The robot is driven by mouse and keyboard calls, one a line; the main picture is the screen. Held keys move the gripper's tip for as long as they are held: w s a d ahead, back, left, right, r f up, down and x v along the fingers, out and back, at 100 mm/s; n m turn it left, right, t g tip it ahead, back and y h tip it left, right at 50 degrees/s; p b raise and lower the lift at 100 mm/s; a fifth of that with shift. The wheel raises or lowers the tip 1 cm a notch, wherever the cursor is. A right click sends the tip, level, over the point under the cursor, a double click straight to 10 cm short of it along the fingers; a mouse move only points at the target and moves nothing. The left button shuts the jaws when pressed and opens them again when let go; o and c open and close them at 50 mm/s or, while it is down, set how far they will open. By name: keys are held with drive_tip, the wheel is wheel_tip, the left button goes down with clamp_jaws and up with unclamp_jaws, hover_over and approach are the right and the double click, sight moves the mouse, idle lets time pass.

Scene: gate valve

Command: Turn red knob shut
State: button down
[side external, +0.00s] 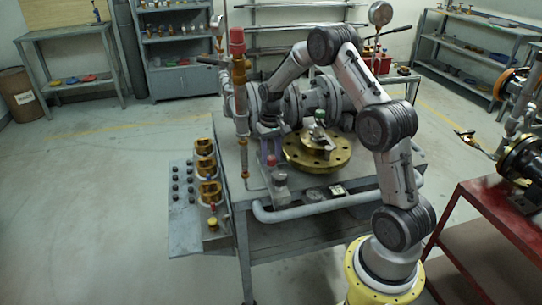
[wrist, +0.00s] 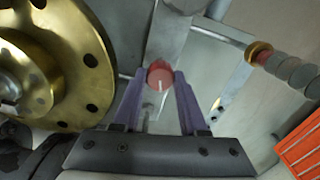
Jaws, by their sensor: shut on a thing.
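The red knob (wrist: 160,74) is a small round cap with a pale line on it, in the wrist view between the tips of my purple fingers. My gripper (wrist: 160,80) is shut on the knob, one finger on each side of it. In the side view the red knob (side external: 271,160) shows low on the grey bench, left of the brass flange, with my gripper (side external: 270,150) pointing down over it. The fingers hide part of the knob's sides, and the knob is small in the side view.
A large brass flange (side external: 318,152) stands right of the knob; it fills the left of the wrist view (wrist: 88,55). A tall brass pipe with a red top (side external: 238,80) rises to the left. A grey pipe (side external: 305,207) runs along the bench's front.

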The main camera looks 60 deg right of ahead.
sight(271, 158)
drive_tip(key=shift+m, duration=1.8)
drive_tip(key=shift+r, duration=0.1)
drive_tip(key=shift+c, duration=2.2)
unclamp_jaws()
wheel_tip(271, 158, up, 14)
